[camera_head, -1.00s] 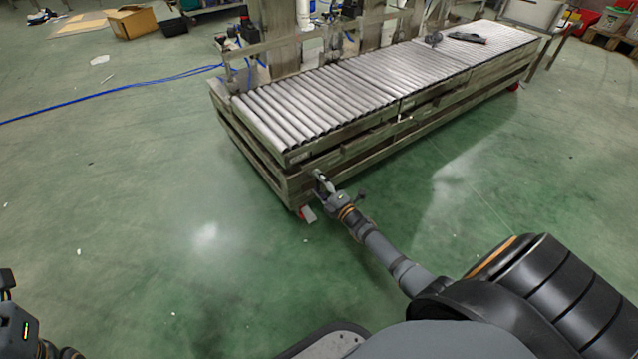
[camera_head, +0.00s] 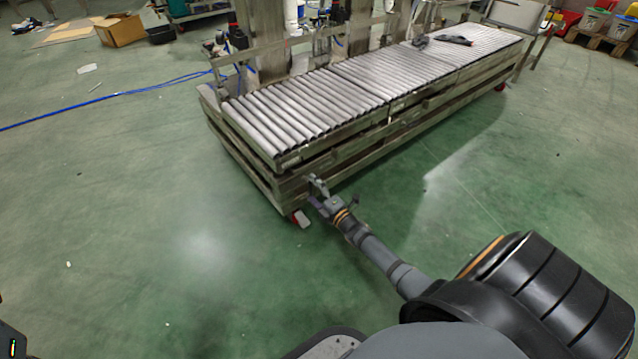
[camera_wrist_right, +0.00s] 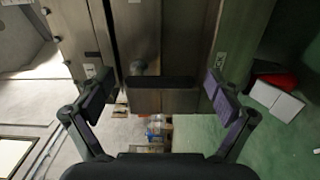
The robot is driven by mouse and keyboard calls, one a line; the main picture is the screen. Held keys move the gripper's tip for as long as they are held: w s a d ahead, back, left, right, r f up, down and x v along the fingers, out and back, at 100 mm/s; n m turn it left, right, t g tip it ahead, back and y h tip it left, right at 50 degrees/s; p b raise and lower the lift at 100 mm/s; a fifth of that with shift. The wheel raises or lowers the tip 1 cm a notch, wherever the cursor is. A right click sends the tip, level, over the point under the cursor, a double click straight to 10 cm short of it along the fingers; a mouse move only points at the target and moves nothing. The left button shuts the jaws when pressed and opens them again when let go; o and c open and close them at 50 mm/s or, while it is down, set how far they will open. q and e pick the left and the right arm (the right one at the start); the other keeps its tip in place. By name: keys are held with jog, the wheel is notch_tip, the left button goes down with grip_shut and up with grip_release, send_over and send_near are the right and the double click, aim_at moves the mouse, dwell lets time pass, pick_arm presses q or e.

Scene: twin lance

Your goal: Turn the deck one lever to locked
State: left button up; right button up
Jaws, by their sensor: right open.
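A roller conveyor deck (camera_head: 300,155) stands ahead, and its near corner is by my right gripper (camera_head: 314,193). The right gripper is open at the end face of the frame, below the rollers. In the right wrist view, the open fingers (camera_wrist_right: 158,92) stand either side of a dark horizontal bar (camera_wrist_right: 161,83), which looks like the lever. The bar lies between the fingers, and I cannot tell whether either finger touches it. In the head view the gripper hides the lever. Only a sliver of my left arm shows at the lower left corner.
A red and white caster (camera_head: 299,217) is under the deck's near corner. A dark tool-like object (camera_head: 454,40) lies on the far rollers. A blue hose (camera_head: 110,95) and a cardboard box (camera_head: 121,30) lie on the floor at left. The green floor in front is clear.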

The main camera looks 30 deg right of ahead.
jog(key=s, duration=1.1)
jog(key=shift+s+d, duration=0.15)
jog(key=shift+d, duration=0.3)
